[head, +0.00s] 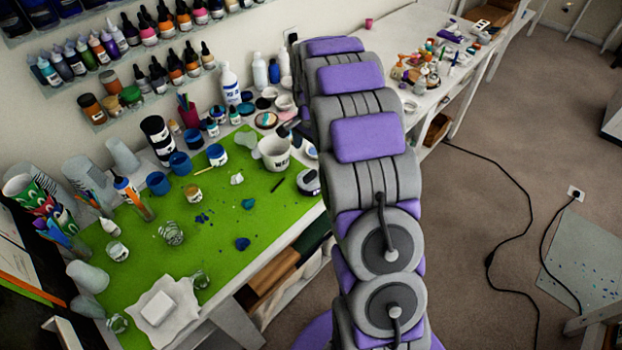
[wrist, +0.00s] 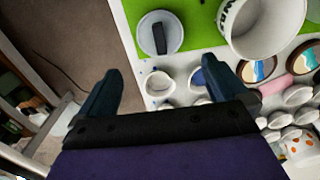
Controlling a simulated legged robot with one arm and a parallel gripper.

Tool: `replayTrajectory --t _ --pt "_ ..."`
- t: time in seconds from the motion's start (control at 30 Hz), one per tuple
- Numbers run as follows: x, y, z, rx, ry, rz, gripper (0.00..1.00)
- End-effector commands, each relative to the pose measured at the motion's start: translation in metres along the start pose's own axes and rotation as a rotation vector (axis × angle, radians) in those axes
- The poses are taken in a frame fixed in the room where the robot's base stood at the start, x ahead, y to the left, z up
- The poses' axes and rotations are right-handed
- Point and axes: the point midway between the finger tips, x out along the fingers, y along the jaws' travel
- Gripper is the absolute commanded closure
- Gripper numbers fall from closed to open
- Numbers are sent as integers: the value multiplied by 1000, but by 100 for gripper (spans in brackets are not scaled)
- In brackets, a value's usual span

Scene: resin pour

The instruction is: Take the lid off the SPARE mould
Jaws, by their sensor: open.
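A round grey lidded container with a dark bar-like handle (wrist: 159,38) lies at the top of the wrist view, on the green mat's edge. It seems to be the small round item with a dark top and pale label (head: 309,184) beside my arm in the head view. I cannot read its label, so I cannot tell whether it is the SPARE mould. My gripper (wrist: 162,68) is open and empty, fingers wide apart. In the wrist view the lidded container shows beyond the fingertips, apart from them. My arm hides part of the bench in the head view.
A large white lettered bucket (head: 274,153) stands close to the lidded container; it is at the top right of the wrist view (wrist: 240,40). Small white cups (wrist: 160,84) crowd below. The green mat (head: 215,225) has bare room at its front. Bottle shelves line the wall.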

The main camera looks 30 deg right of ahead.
Motion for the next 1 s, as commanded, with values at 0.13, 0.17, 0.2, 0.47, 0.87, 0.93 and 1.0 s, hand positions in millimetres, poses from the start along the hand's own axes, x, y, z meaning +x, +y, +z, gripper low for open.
replayTrajectory --t 0.13,0.17,0.2,0.47,0.87,0.93,1.0 --pt "33 1 2 -1 -3 5 0" --pt "38 0 2 -1 -2 4 0" --pt "45 0 2 -1 -2 4 0" --pt "64 0 0 -1 0 0 0" --pt "112 1 0 -2 -3 4 0" --pt "112 0 0 -2 -2 2 0" --pt "112 0 0 -2 -1 2 0"
